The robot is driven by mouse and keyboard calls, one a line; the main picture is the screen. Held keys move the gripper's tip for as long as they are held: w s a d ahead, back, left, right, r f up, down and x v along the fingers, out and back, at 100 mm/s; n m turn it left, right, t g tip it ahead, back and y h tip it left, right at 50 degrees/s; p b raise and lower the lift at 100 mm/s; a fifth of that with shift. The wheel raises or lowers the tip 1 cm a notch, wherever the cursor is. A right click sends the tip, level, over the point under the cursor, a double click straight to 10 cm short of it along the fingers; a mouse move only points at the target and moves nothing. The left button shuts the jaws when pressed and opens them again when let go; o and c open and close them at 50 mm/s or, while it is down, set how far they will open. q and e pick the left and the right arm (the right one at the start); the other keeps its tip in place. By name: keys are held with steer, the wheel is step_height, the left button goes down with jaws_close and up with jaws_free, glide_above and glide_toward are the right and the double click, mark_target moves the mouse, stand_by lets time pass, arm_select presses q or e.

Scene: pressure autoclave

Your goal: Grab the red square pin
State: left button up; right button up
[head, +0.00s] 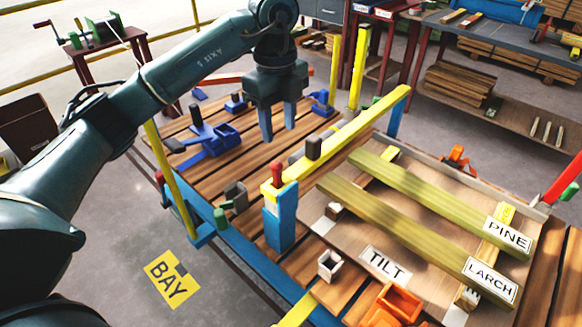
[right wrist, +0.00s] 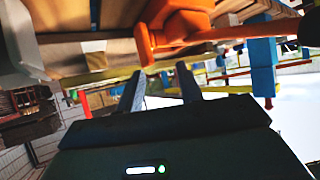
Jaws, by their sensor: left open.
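A red pin (head: 277,174) with a square-looking top stands upright at the near end of a yellow beam (head: 345,140), above a blue post (head: 280,215).
Green planks marked PINE (head: 508,236) and LARCH (head: 490,280) lie on the right. A yellow upright (head: 360,68) rises behind the gripper.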

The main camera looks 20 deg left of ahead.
mark_target(277, 163)
arm_select(q)
steer(key=f, duration=0.6)
steer(key=shift+a+f+p, duration=0.15)
steer(key=shift+a+p, duration=0.1)
steer(key=shift+p, duration=0.1)
steer(key=shift+f, duration=0.6)
steer(key=shift+s+f, duration=0.1)
steer(key=shift+f, duration=0.2)
steer(key=f, duration=0.1)
steer(key=f+p, duration=0.1)
steer(key=f, duration=0.1)
steer(key=shift+s+f, duration=0.25)
steer(key=shift+f, duration=0.55)
steer(key=c, duration=0.7)
jaws_close()
arm_select(e)
steer(key=shift+s+d+f+g, duration=0.2)
steer(key=shift+s+d+g, duration=0.15)
steer(key=shift+s, duration=0.25)
